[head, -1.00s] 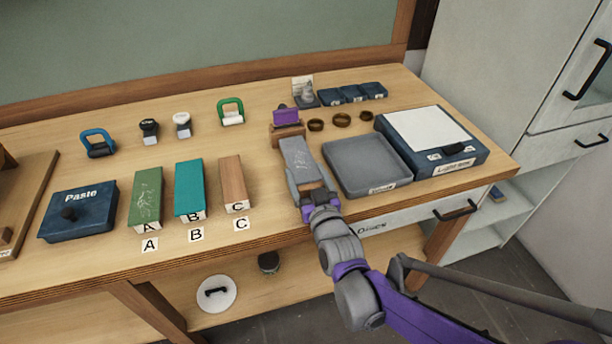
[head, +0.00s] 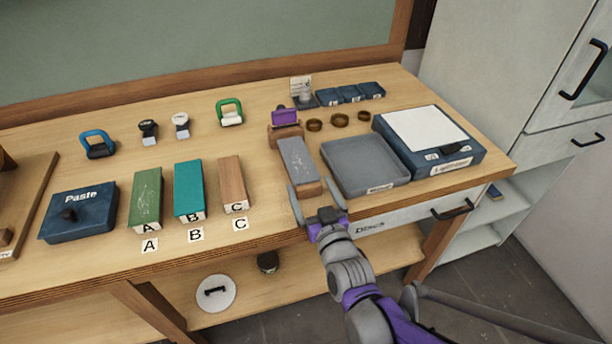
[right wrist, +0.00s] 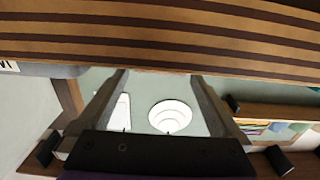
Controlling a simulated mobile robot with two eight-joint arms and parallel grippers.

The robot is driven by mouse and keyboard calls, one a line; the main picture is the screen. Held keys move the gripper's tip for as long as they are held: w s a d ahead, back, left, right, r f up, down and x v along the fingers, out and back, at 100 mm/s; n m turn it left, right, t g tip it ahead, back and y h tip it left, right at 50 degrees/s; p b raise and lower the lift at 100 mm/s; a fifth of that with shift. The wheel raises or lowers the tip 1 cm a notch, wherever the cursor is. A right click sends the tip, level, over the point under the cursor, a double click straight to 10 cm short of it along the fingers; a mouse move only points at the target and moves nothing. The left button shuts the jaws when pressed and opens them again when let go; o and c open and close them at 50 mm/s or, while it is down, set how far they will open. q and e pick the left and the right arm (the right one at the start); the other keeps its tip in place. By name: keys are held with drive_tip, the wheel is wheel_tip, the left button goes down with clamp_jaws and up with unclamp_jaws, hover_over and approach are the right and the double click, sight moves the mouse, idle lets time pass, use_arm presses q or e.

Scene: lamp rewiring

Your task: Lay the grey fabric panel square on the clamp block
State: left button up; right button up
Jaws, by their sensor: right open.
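The grey fabric panel (head: 297,157) lies flat on the wooden clamp block (head: 309,189), whose bare wood shows at its near end. The panel looks roughly in line with the block; its exact fit is too small to judge. A purple clamp part (head: 284,117) stands on wood at the block's far end. My right gripper (head: 315,199) is open and empty, just in front of the block's near end, apart from the panel. In the right wrist view its open fingers (right wrist: 163,85) have nothing between them. My left gripper is not in view.
A grey tray (head: 324,160) stands close right of the block, with a blue box (head: 480,157) beyond it. Blocks A (head: 146,195), B (head: 189,187) and C (head: 233,180) stand to the left. The bench's front edge (right wrist: 160,58) shows above my gripper in the right wrist view.

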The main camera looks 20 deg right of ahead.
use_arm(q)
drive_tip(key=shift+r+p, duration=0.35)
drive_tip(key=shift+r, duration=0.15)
use_arm(e)
drive_tip(key=s, duration=0.6)
drive_tip(key=shift+s, duration=0.4)
drive_tip(key=shift+d, duration=0.1)
